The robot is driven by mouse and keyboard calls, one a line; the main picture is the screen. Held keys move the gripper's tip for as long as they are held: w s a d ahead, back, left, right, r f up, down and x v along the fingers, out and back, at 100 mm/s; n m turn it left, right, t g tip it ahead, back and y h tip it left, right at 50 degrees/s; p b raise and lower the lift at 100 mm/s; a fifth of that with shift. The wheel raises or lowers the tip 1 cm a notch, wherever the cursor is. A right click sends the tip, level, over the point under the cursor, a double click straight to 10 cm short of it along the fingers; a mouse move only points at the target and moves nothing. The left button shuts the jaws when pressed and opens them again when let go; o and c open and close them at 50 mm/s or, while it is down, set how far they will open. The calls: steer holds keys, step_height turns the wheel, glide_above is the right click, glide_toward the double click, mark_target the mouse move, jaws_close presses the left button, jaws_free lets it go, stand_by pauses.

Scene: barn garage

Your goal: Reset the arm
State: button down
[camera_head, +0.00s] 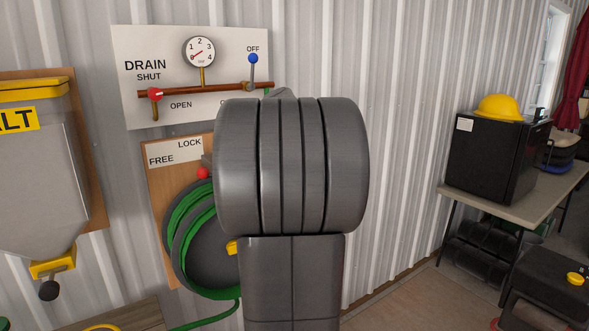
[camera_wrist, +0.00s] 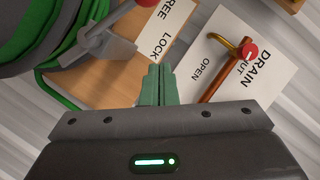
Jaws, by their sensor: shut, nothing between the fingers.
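My gripper (camera_wrist: 158,82) shows in the wrist view with its two green fingers together, shut and empty. Its tips point toward the wooden hose board (camera_wrist: 125,80), near the LOCK and FREE label (camera_wrist: 166,30); I cannot tell how far off they are. In the head view my grey arm fills the middle and hides the gripper, part of the hose reel (camera_head: 205,255) and part of the drain panel (camera_head: 125,45). In the wrist view the drain panel (camera_wrist: 285,85) lies right of the fingers, with the red drain valve knob (camera_wrist: 250,51) on its copper pipe.
The reel's red lock knob (camera_head: 203,173) sits left of my arm. A grey hopper (camera_head: 35,160) hangs at the far left. A table (camera_head: 520,200) with a black fridge (camera_head: 490,155) and yellow hard hat (camera_head: 497,107) stands right. Bare corrugated wall lies between.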

steer(key=w+d+m+p, duration=0.1)
steer(key=d+m+y+p, duration=0.1)
steer(key=p, duration=0.1)
steer(key=w+d+m+y+p, duration=0.1)
steer(key=m+p, duration=0.1)
steer(key=shift+w+d+f, duration=0.3)
steer(key=shift+d+f, duration=0.1)
steer(key=shift+s, duration=0.1)
